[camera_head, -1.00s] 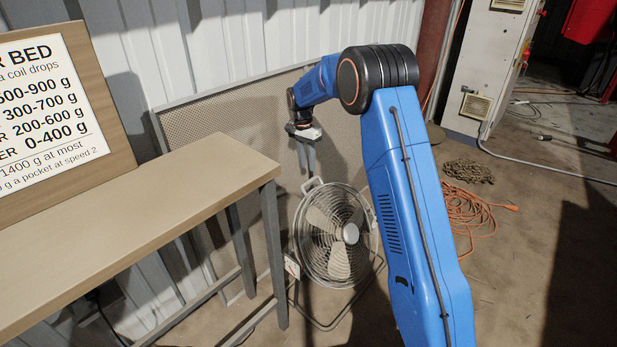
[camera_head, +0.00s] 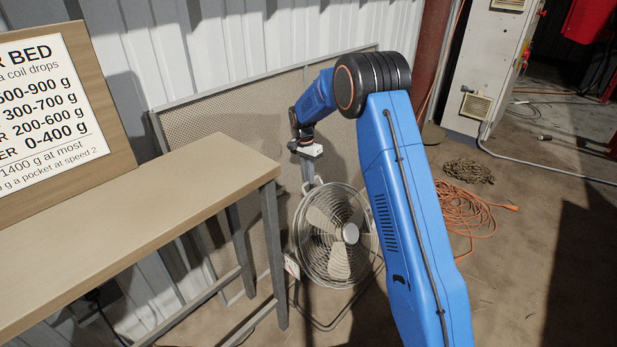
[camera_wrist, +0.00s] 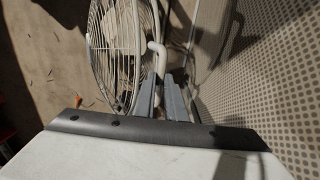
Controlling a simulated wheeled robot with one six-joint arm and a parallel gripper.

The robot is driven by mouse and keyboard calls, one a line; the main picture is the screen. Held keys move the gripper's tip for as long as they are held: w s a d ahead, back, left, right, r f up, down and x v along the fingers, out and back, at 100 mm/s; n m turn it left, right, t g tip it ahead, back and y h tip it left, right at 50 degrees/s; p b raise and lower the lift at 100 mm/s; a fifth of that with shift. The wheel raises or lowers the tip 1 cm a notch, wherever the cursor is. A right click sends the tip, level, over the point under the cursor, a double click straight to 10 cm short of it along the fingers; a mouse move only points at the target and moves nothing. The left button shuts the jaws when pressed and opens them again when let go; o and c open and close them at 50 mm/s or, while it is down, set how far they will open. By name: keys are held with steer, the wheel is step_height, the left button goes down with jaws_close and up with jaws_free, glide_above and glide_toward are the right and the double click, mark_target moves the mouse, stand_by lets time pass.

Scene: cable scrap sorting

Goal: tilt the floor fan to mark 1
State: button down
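The floor fan (camera_head: 338,245) stands on the floor beside the table, its round wire cage facing the head camera and tipped upward. A pale handle loop (camera_head: 312,184) rises from the top of its cage. A small white plate (camera_head: 292,266) sits at the fan's left pivot; its marks are too small to read. My gripper (camera_head: 309,178) points down at the handle from above. In the wrist view its fingers (camera_wrist: 162,82) are apart, with the pale handle (camera_wrist: 157,58) at or between their tips. Contact with the handle cannot be made out. The fan cage (camera_wrist: 112,45) shows at the left there.
A table (camera_head: 130,225) with a sign board (camera_head: 50,110) stands on the left. A perforated panel (camera_head: 215,112) leans behind the fan. An orange cable (camera_head: 465,207) and a coiled chain (camera_head: 468,171) lie on the floor to the right. A grey cabinet (camera_head: 485,75) stands behind.

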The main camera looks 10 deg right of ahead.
steer(key=shift+s+d+r, duration=0.3)
steer(key=shift+s+r, duration=0.05)
steer(key=s+d+r+t+y, duration=0.1)
steer(key=s+d+r+t, duration=0.1)
steer(key=s, duration=0.4)
steer(key=shift+s+d+r, duration=0.2)
steer(key=shift+d+r, duration=0.6)
steer(key=shift+d, duration=0.45)
steer(key=c, duration=1.8)
jaws_free()
steer(key=shift+r, duration=0.1)
steer(key=shift+s+d+r, duration=0.25)
steer(key=shift+s+r, duration=0.05)
steer(key=shift+r, duration=2.55)
steer(key=shift+s+d+r, duration=0.2)
steer(key=shift+s+r, duration=0.05)
steer(key=shift+r, duration=2.6)
steer(key=shift+s+d+r, duration=0.25)
steer(key=shift+s+r, duration=0.05)
steer(key=shift+r, duration=2.55)
